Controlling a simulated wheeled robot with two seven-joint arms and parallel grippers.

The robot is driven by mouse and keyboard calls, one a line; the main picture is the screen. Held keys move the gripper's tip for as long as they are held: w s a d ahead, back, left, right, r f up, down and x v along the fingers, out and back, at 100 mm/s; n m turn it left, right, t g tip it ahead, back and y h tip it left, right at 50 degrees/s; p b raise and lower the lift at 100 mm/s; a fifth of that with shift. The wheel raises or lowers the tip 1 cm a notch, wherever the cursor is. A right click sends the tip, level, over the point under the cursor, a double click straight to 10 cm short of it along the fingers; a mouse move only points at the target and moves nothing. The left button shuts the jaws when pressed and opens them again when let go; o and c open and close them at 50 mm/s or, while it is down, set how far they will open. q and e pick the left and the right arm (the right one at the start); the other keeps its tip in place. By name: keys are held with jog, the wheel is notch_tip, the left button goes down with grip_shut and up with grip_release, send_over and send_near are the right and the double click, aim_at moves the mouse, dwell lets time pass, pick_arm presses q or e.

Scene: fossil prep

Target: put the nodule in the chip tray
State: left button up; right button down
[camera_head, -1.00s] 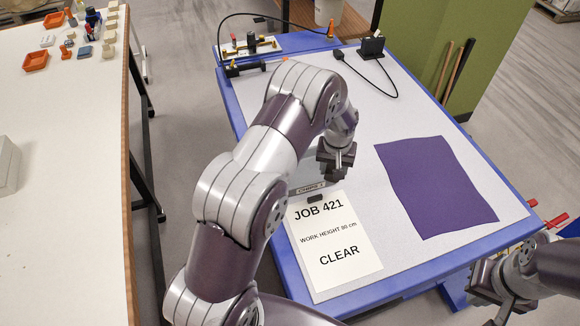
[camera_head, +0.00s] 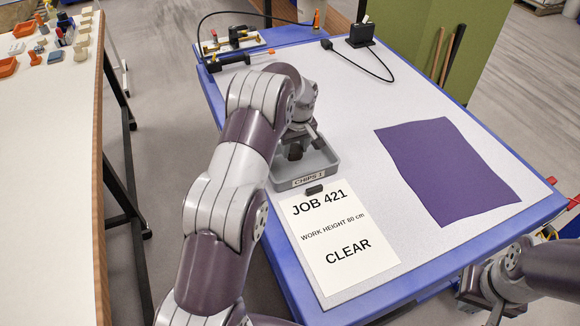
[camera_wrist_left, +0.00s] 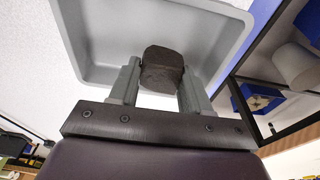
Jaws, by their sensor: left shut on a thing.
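The nodule (camera_wrist_left: 161,70) is a dark brown lump between the two fingers of my left gripper (camera_wrist_left: 158,85) in the left wrist view. My left gripper is shut on it. The chip tray (camera_head: 318,177) is a grey open tray labelled CHIPS 1 on the table in the head view. Its grey wall (camera_wrist_left: 85,50) also shows in the left wrist view. In the head view my left gripper (camera_head: 294,150) is over the tray, and the nodule's height above the floor of the tray is hard to tell. My right gripper (camera_head: 490,305) is at the lower right, its fingertips cut off by the frame.
A white JOB 421 sheet (camera_head: 335,240) lies in front of the tray, with a small dark block (camera_head: 314,189) at its top edge. A purple cloth (camera_head: 445,170) lies to the right. A black box with a cable (camera_head: 361,33) stands at the back.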

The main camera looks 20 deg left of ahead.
aim_at(290, 159)
pick_arm(q)
jog(key=shift+s+a+f, duration=0.2)
jog(key=shift+s+a, duration=0.2)
jog(key=shift+a, duration=0.05)
jog(key=shift+s+a+f, duration=0.1)
jog(key=shift+a+f, duration=0.05)
jog(key=shift+f, duration=0.15)
notch_tip(290, 159, down, 4)
jog(key=shift+r+p, duration=0.1)
jog(key=shift+p, duration=0.35)
jog(key=o, duration=1.2)
